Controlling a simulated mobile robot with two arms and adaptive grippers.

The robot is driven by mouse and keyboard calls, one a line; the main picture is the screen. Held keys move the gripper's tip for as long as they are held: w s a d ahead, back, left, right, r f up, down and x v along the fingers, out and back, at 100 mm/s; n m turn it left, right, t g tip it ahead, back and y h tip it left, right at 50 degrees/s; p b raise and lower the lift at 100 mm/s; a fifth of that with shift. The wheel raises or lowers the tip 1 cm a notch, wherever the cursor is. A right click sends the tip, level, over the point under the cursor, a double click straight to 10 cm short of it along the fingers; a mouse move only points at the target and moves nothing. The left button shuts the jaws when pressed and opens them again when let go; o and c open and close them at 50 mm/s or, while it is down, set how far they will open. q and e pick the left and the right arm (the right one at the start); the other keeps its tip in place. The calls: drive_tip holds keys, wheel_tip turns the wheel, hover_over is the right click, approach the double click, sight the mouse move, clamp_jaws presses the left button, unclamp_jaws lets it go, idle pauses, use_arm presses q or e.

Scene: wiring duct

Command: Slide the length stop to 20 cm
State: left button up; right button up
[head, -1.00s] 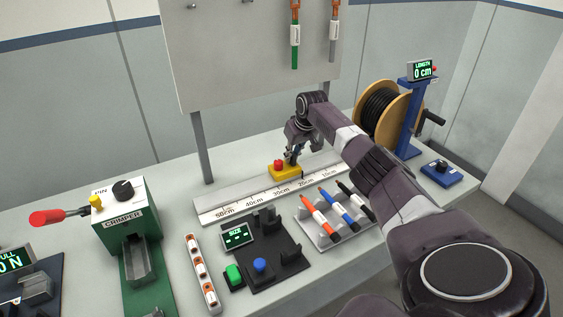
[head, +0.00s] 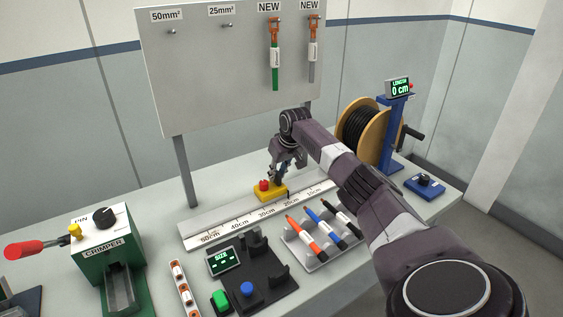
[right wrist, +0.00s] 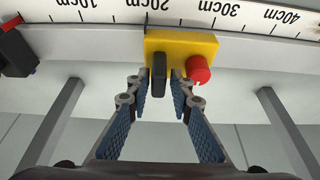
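The length stop (head: 271,190) is a yellow block with a red knob on top, sitting on the white ruler (head: 197,226). In the right wrist view, the stop (right wrist: 180,43) spans roughly the 20 cm to just short of the 30 cm label. Its black upright tab (right wrist: 158,80) lies near the 20 cm label and its red knob (right wrist: 198,70) nearer 30. My right gripper (head: 279,178) is above the stop. In the wrist view, its blue-padded fingers (right wrist: 159,82) straddle the tab, with narrow gaps seemingly visible on both sides. My left gripper is out of view.
A pen rack (head: 302,246) and a black size fixture (head: 262,283) stand in front of the ruler. The cable reel (head: 360,133) and length display (head: 399,88), reading 0 cm, are at the right. The green crimper (head: 108,250) is at the left.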

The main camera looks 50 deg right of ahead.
drive_tip(key=v, duration=1.1)
